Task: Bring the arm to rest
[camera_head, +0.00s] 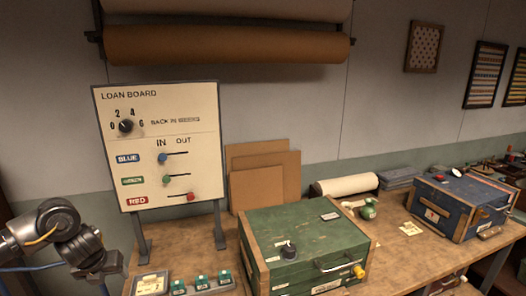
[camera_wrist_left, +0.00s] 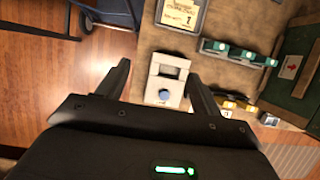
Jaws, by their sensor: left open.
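My left arm (camera_head: 65,238) comes in at the lower left of the head view, left of the loan board. Its fingers fall outside that view. In the left wrist view my left gripper (camera_wrist_left: 158,72) is open, with its two dark fingers apart and nothing held. Beyond the fingers, a small white box with a blue button (camera_wrist_left: 164,97) shows on the table edge. I cannot tell the height of the fingers above it. My right gripper is not in view.
The loan board (camera_head: 160,145) stands on the wooden table. A green case (camera_head: 300,240) and a blue case (camera_head: 460,205) stand to the right. A rack of green-topped pieces (camera_wrist_left: 238,53) lies near the front edge. Open wooden floor (camera_wrist_left: 50,75) shows at left.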

